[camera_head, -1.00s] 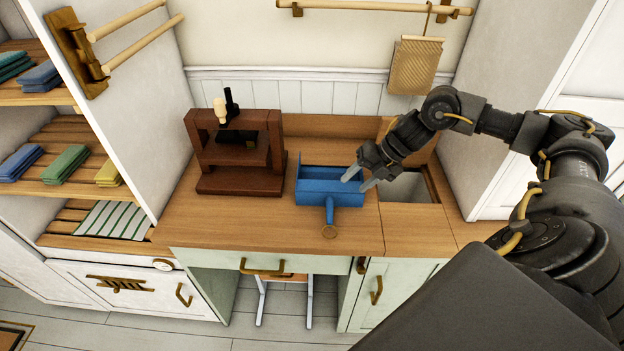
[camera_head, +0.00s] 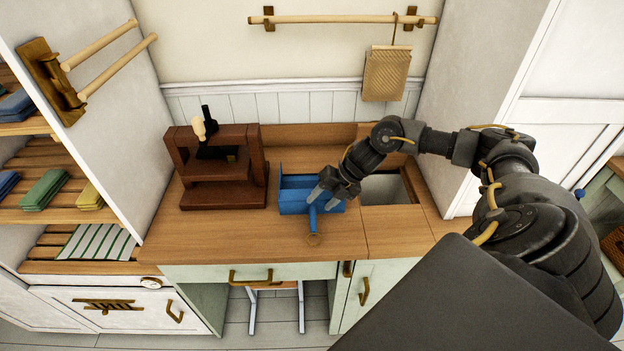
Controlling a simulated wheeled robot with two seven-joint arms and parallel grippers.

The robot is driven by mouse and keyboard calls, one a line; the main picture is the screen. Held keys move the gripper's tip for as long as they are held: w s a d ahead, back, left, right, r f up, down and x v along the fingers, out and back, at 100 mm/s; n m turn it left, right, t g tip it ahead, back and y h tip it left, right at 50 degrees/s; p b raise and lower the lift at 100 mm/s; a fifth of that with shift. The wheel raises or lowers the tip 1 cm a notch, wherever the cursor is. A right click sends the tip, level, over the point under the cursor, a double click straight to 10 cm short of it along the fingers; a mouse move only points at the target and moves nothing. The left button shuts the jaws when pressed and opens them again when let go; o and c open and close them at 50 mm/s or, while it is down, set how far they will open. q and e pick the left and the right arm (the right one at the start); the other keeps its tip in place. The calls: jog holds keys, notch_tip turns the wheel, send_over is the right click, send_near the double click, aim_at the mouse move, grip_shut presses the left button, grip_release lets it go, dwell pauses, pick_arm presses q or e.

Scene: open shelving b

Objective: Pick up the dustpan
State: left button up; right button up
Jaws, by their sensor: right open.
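The blue dustpan (camera_head: 294,203) lies on the wooden counter (camera_head: 230,228), its handle (camera_head: 312,222) pointing toward the counter's front edge. My right gripper (camera_head: 320,198) is open, with its fingers over the right part of the dustpan, near where the handle joins the pan. The gripper covers part of the dustpan's right side. I cannot tell whether the fingers touch it. My left gripper is not in view.
A dark red wooden stand (camera_head: 220,190) is on the counter left of the dustpan. A recessed opening (camera_head: 385,188) is to the right. A white cabinet side (camera_head: 475,110) bounds the right. The counter's left front is clear.

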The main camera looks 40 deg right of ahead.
aim_at(314, 206)
jog(key=p+x, duration=0.1)
jog(key=x, duration=0.2)
jog(key=shift+w+a+f, duration=0.15)
jog(key=shift+w+a, duration=0.05)
grip_shut()
